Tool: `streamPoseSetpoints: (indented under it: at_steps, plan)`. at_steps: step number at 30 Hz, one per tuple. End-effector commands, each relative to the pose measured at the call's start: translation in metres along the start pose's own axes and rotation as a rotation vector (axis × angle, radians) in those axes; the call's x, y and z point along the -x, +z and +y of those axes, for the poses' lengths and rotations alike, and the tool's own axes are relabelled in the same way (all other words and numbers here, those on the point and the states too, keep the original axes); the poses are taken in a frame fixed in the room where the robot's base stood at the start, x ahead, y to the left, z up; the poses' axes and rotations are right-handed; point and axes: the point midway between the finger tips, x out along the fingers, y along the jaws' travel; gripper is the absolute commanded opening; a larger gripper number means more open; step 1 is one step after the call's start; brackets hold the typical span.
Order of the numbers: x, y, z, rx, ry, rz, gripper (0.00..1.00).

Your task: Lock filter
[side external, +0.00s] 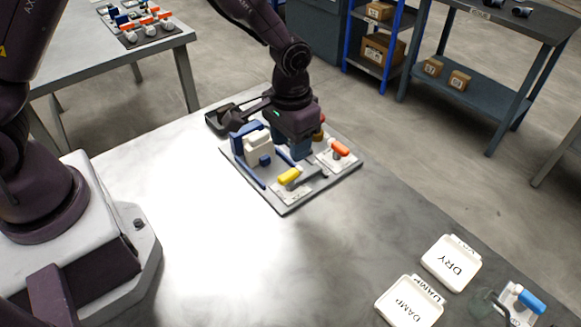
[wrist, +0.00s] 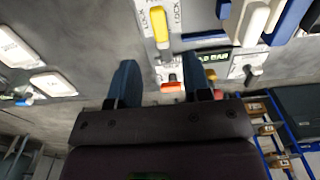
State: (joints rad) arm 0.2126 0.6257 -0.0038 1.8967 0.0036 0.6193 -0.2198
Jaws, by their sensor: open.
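The filter press stands on a grey board (side external: 284,207) on the table. It has a cream block (side external: 257,146) among blue parts at its left. A yellow handle (side external: 289,176) sits on a white label plate at the front; in the wrist view the yellow handle (wrist: 160,26) lies beside the word LOCK. An orange handle (side external: 340,147) is at the right of the board; an orange-red part (wrist: 171,87) shows between my fingers in the wrist view. My gripper (side external: 297,151) is above the board, open, with nothing seen held. Its blue fingers (wrist: 159,82) are apart. My gripper hides the press middle.
White trays marked DRY (side external: 452,262) and DAMP (side external: 409,302) lie front right, near a blue-handled device (side external: 528,299). A dark open tray (side external: 222,119) adjoins the board's back left. The table between press and trays is clear.

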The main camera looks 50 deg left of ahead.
Motion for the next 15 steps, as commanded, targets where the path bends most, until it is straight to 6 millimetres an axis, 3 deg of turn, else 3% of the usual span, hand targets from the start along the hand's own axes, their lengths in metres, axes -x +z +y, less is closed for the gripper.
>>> streamPoseSetpoints:
  at_steps: [6,15]
  plan:
    - [-0.045,0.001,0.000,-0.001,-0.001,-0.004,0.45]
    - [-0.072,0.000,0.000,-0.001,0.000,-0.001,0.45]
